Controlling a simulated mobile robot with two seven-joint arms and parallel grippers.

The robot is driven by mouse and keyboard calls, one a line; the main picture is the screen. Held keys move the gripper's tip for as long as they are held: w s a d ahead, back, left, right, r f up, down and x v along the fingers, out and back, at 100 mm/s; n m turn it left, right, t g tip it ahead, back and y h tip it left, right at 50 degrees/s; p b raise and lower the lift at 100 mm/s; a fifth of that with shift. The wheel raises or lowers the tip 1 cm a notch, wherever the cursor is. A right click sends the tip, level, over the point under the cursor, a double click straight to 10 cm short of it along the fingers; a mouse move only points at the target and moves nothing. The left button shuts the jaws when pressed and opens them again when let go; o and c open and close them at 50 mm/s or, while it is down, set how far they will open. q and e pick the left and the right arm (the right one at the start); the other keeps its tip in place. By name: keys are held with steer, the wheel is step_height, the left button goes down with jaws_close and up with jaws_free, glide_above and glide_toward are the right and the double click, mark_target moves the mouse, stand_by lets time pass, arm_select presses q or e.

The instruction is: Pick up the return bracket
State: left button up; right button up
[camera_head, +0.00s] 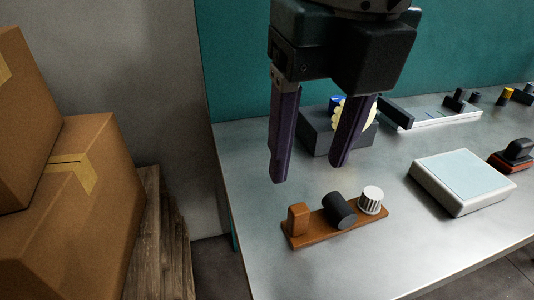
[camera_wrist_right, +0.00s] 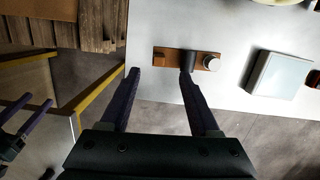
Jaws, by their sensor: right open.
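An orange-brown bracket (camera_head: 335,226), which I take to be the return bracket, lies flat on the metal table. It carries an upright orange block, a tilted black cylinder and a white ribbed knob. It also shows in the right wrist view (camera_wrist_right: 171,57), just beyond the fingertips. My right gripper (camera_head: 308,172) is open and empty above and behind the bracket in the head view, its dark purple fingers pointing down. In the right wrist view its fingers (camera_wrist_right: 161,72) are spread. My left gripper (camera_wrist_right: 27,118) shows small at that view's left edge, its two fingers apart.
A white box with a pale blue top (camera_head: 460,180) lies right of the bracket. A dark box (camera_head: 317,134) with a yellow disc stands behind the right gripper. Cardboard boxes (camera_head: 75,230) stand on wooden pallets left of the table. The table in front of the bracket (camera_head: 370,265) is clear.

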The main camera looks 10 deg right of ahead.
mark_target(300, 209)
steer(key=f, duration=0.6)
steer(key=f+b, duration=0.1)
steer(key=f, duration=0.2)
steer(key=shift+w+a+f, duration=0.1)
steer(key=shift+w+f, duration=0.1)
steer(key=shift+w, duration=0.2)
jaws_close()
steer(key=shift+r, duration=0.1)
